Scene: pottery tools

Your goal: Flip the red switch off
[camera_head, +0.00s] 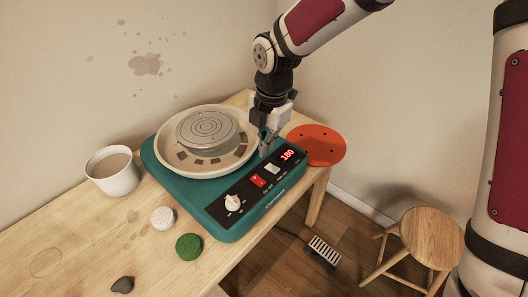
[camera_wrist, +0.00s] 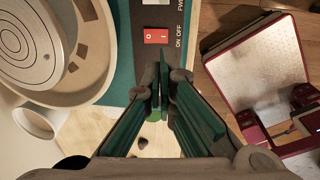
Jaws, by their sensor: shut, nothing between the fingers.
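The red switch (camera_head: 258,181) sits on the black control panel of the teal pottery wheel (camera_head: 216,222), between the white knob and a white switch. In the wrist view the red switch (camera_wrist: 156,37) shows marks "O" and "I" with the words "ON" and "OFF" beside it. I cannot tell which side is pressed down. My gripper (camera_head: 265,154) is shut and empty, pointing down over the panel near the white switch and the display. In the wrist view my gripper's fingertips (camera_wrist: 168,72) appear just below the red switch; I see no clear contact.
The white knob (camera_head: 233,203), white switch (camera_head: 272,168) and red "180" display (camera_head: 287,155) share the panel. The wheel head (camera_head: 207,129) sits in a beige basin behind.

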